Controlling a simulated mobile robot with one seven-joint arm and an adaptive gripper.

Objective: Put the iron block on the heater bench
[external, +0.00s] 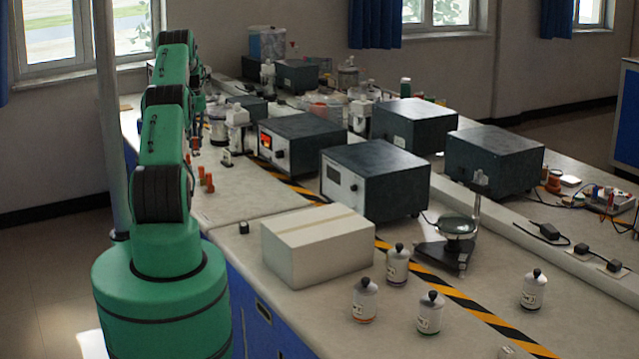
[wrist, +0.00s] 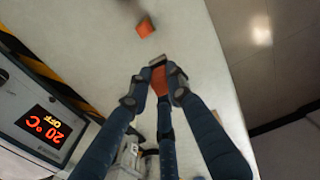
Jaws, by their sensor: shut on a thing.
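My gripper (wrist: 160,80) points down at the bench top in the wrist view, its dark fingers closed around a small orange-red block (wrist: 159,79) with a greyish end. No label shows, so I cannot tell whether this is the iron block. A second orange block (wrist: 145,27) lies apart, beyond the fingertips. A box with a red display (wrist: 43,128) reads 20 °C and OFF at the left; it also shows in the external view (external: 304,141). I cannot tell whether it is the heater bench. In the external view my green arm hides most of the gripper.
Orange pieces (external: 209,184) stand on the bench near my arm. A pale carton (external: 318,245), a dark instrument box (external: 375,180) and several capped bottles (external: 430,313) occupy the nearer bench. A small dark block (external: 244,228) sits near the front edge. Bench around the orange pieces is clear.

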